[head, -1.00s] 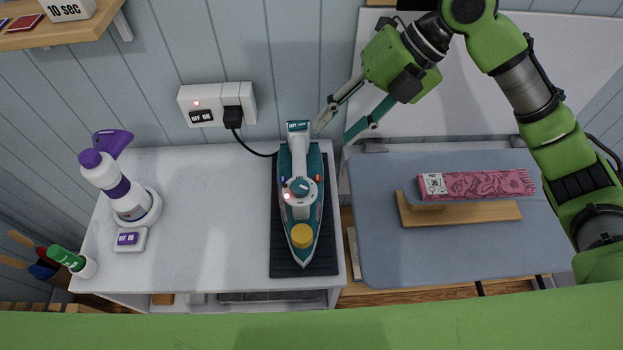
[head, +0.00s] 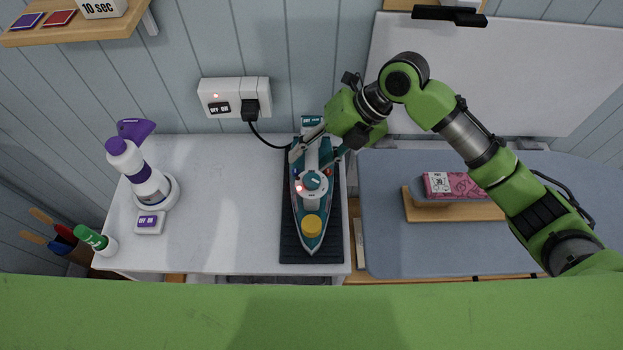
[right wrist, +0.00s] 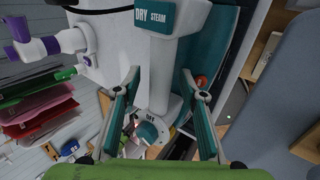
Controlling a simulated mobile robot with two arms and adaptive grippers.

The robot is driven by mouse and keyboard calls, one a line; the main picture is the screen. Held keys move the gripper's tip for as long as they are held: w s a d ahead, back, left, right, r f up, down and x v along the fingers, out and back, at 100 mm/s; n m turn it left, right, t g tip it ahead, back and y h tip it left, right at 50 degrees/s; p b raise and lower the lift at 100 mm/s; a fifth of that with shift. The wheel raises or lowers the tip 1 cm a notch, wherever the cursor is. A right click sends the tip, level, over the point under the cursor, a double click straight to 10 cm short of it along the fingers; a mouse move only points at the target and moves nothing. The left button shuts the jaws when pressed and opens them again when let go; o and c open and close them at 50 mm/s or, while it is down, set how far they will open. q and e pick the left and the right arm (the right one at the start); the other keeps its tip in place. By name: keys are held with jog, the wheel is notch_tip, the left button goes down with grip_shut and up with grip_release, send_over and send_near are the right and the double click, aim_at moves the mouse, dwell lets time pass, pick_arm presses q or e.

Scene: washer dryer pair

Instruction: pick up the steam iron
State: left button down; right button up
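The steam iron (head: 313,236), teal and white with a yellow cap, rests on a black ribbed pad (head: 331,247) on the white counter. Its tip points toward me and a red light shows on it. My right gripper (head: 312,157) is at the rear of the iron, its fingers on either side of the handle. In the right wrist view the white handle (right wrist: 166,62) runs between the two spread fingers of the right gripper (right wrist: 160,76). No firm grip on the handle shows. My left gripper is not in view.
A black cord runs from the wall socket (head: 234,97) toward the iron. A purple and white spray bottle (head: 147,182) stands on the left of the counter. A grey ironing board (head: 385,235) with a pink-patterned box (head: 450,185) is on the right. The counter's middle is clear.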

grip_shut()
jog(key=shift+r, duration=0.15)
jog(key=shift+w, duration=0.1)
